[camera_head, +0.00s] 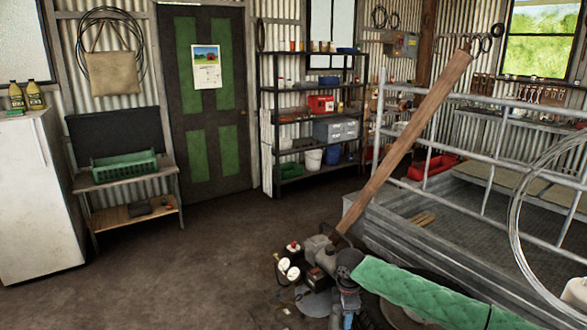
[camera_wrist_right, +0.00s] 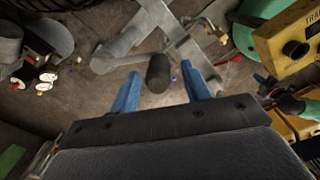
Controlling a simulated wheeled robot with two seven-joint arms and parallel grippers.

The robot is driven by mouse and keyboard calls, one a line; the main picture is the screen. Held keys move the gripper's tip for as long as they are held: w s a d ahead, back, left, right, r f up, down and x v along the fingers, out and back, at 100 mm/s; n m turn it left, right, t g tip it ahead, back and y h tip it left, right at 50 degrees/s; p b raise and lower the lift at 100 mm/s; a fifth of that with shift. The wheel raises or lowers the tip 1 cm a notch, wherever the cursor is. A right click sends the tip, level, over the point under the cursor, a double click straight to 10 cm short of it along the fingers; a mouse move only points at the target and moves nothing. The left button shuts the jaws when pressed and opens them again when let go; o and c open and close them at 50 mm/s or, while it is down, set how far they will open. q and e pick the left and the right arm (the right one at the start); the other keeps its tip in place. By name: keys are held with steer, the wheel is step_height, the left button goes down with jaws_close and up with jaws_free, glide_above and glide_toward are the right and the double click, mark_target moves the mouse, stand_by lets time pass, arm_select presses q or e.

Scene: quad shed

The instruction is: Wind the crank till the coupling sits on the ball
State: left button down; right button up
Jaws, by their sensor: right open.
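The dark cylindrical grip of the crank (camera_wrist_right: 158,72) shows in the right wrist view, between and just beyond the two blue fingers of my right gripper (camera_wrist_right: 161,72). The fingers are apart, with a gap on each side of the grip. Grey metal bars (camera_wrist_right: 150,20) cross behind the grip. In the head view my right gripper (camera_head: 342,317) points down at the bottom edge, low over the machinery, and the crank cannot be told apart there. I cannot make out the coupling or the ball in either view. My left gripper is not in view.
Round white gauges (camera_head: 288,270) sit left of my right gripper. A yellow box (camera_wrist_right: 295,42) is at the right of the wrist view. A railed metal trailer (camera_head: 400,235) and a slanting wooden beam (camera_head: 410,130) stand behind. The floor at left (camera_head: 150,270) is clear.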

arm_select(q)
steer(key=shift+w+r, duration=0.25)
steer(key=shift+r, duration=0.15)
arm_select(e)
steer(key=shift+f, duration=0.8)
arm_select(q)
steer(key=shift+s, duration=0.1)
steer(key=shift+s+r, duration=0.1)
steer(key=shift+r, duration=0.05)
arm_select(e)
steer(key=shift+a+r, duration=0.1)
arm_select(q)
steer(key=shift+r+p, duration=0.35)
steer(key=shift+p, duration=0.1)
arm_select(e)
steer(key=shift+c, duration=0.2)
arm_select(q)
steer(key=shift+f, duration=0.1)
arm_select(e)
jaws_close()
